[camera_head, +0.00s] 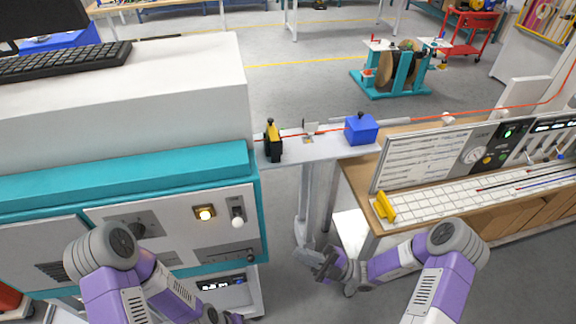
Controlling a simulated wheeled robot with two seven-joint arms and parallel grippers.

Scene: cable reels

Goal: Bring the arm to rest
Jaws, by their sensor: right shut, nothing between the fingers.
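My right arm (443,275) is purple and grey and comes up from the bottom right, bent at the elbow. Its forearm points left. My right gripper (310,258) is shut and empty, in front of the grey post of the small shelf and left of the bench. My left arm (110,262) comes up at the bottom left in front of the teal and white machine. Its forearm runs down and right to the bottom edge, where its gripper is out of sight.
The machine (120,185) with its panel stands close on the left. A shelf (320,152) carries a yellow-black device (273,142) and a blue block (361,129). An orange cable (485,112) crosses above the bench (358,182) on the right. Open floor (300,85) lies beyond.

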